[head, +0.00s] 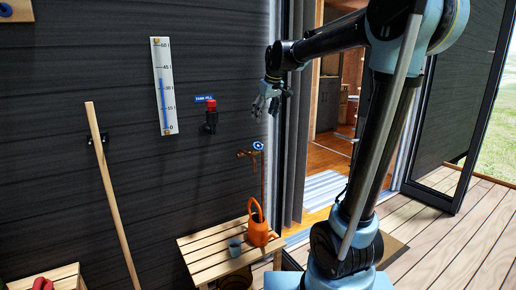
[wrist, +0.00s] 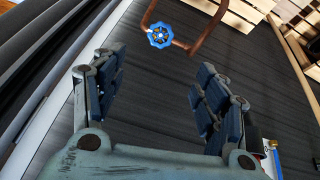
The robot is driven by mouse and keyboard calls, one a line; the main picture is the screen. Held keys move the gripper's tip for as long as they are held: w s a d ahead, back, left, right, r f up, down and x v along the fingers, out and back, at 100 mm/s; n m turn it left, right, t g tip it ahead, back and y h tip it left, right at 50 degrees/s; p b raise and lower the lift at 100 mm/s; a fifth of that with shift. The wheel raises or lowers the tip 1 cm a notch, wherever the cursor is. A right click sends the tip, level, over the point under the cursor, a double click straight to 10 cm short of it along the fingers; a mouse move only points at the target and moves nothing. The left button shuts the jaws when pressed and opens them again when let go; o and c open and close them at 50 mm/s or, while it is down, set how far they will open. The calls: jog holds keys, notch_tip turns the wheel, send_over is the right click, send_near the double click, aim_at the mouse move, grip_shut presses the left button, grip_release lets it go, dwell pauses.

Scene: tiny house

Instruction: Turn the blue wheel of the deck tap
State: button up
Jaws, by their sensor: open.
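The blue wheel (head: 258,146) sits on the copper pipe of the deck tap (head: 263,175), against the dark wall and above the wooden bench. In the wrist view the blue wheel (wrist: 160,35) shows at the top, beyond and between my fingers, with the copper pipe (wrist: 205,42) bending around it. My gripper (head: 266,104) is above the wheel in the head view, pointing down. In the wrist view my gripper (wrist: 158,85) is open and empty, and its fingers are apart from the wheel.
An orange watering can (head: 259,232) and a blue-grey cup (head: 234,247) stand on the slatted bench (head: 208,262) below the tap. A red-topped tank fill valve (head: 210,116) and a gauge (head: 164,86) are on the wall. A grey curtain (head: 294,150) hangs beside the doorway.

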aim_at(258, 145)
jog(key=x, duration=1.7)
jog(key=shift+r, duration=0.1)
jog(key=shift+c, duration=0.5)
jog(key=c, duration=1)
